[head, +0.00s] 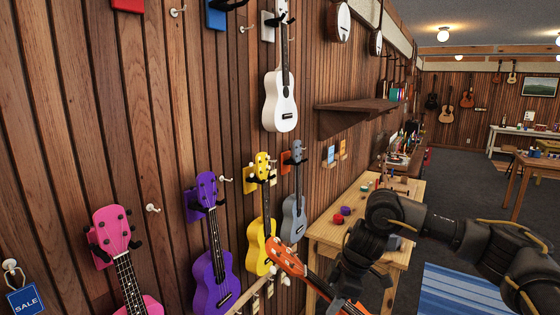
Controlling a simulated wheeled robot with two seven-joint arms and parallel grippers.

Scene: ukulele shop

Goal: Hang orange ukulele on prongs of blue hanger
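The orange ukulele (287,258) is at the bottom centre, tilted, with its head to the upper left and its neck running down right; its body is cut off by the frame. My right gripper (345,292), coming from the right, is at its neck and appears shut on it, though the fingertips are hard to make out. The blue hanger (215,14) is on the wood wall at the top left, partly cut off by the top edge. Its dark prongs (234,5) hold nothing that shows. The ukulele is well below and right of it. My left gripper is not in view.
Pink (112,232), purple (211,270), yellow (259,215), grey (294,215) and white (280,100) ukuleles hang along the wall. A wooden shelf (352,107) juts out right of the white one. Small white hooks (152,208) dot the wall. A wooden table (335,230) stands behind my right arm.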

